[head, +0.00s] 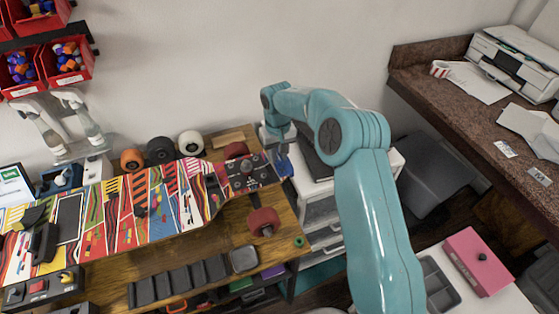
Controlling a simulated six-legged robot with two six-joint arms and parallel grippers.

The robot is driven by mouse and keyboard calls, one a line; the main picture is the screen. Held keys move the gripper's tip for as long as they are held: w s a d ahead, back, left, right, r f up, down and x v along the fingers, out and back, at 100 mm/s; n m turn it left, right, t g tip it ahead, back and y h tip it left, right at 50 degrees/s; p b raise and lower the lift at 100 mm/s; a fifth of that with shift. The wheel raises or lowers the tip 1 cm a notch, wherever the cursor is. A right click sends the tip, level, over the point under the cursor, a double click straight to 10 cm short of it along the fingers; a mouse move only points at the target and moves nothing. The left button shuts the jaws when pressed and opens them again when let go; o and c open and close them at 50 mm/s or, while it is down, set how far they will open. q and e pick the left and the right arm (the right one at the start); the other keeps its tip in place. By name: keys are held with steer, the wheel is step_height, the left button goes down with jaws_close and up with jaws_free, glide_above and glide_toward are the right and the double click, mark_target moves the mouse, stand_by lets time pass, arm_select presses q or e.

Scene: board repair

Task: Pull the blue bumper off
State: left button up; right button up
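A painted skateboard (160,205) lies along the workbench, with its truck (248,170) and a dark red wheel (236,151) at its right end. A small blue piece (284,162), which looks like the blue bumper, shows just beyond that end. My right arm comes in from the lower right and bends down there. My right gripper (279,143) is right above and against the blue piece in the picture. Its fingers are small and partly hidden, so I cannot tell whether they grip it. My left gripper is not clearly visible.
Loose orange, black and white wheels (190,143) stand behind the board. Another red wheel (263,221) and a green ring (299,241) lie on the bench front. A white drawer unit (320,210) stands right of the bench. A pink box (478,262) is at lower right.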

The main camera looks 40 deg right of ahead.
mark_target(278, 156)
steer(key=shift+r, duration=0.15)
steer(key=shift+r+p, duration=1.3)
steer(key=shift+r, duration=0.6)
steer(key=shift+r, duration=0.1)
step_height(278, 156, up, 7)
steer(key=p, duration=0.5)
